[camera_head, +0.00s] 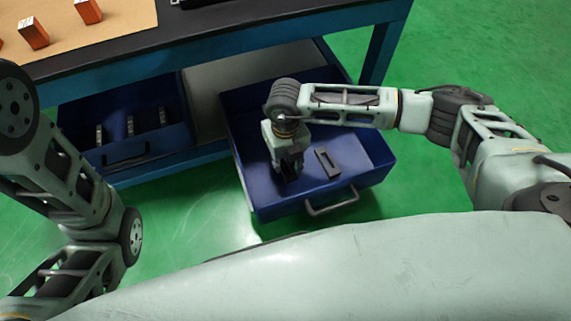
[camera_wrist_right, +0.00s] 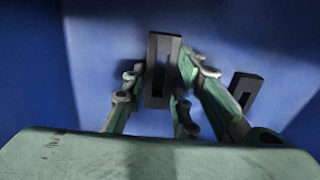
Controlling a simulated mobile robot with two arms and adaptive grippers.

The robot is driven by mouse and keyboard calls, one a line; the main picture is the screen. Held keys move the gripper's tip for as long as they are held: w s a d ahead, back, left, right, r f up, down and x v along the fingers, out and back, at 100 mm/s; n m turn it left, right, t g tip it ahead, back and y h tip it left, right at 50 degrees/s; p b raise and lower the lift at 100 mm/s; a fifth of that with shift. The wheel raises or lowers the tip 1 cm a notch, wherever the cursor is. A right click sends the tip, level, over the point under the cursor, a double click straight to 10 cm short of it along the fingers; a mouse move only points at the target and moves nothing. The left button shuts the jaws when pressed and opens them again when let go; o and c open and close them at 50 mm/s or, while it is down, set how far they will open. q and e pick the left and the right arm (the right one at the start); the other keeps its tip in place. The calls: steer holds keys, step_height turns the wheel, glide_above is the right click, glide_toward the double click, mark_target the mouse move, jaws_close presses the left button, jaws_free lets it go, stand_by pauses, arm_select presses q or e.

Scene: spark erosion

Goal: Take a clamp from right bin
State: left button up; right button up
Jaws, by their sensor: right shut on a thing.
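The right bin (camera_head: 262,196) is a blue open drawer with a grey handle, pulled out below the workbench. My right gripper (camera_head: 290,172) points down inside it, left of a dark slotted clamp (camera_head: 327,162) that lies on the bin floor. In the right wrist view, my right gripper (camera_wrist_right: 163,85) is shut on another dark slotted clamp (camera_wrist_right: 163,60), which sits between its fingers. The loose clamp also shows there at the right (camera_wrist_right: 246,88). How high the held clamp is above the floor is hard to tell. My left arm shows at the left, but its gripper is not in view.
A second blue bin (camera_head: 150,160) at the left holds several grey pieces. The workbench (camera_head: 140,52) above has a brown mat (camera_head: 90,40) with orange blocks (camera_head: 34,33). Its blue leg (camera_head: 384,47) stands behind the right bin. Green floor (camera_head: 460,60) is free at the right.

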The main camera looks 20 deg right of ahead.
jaws_close()
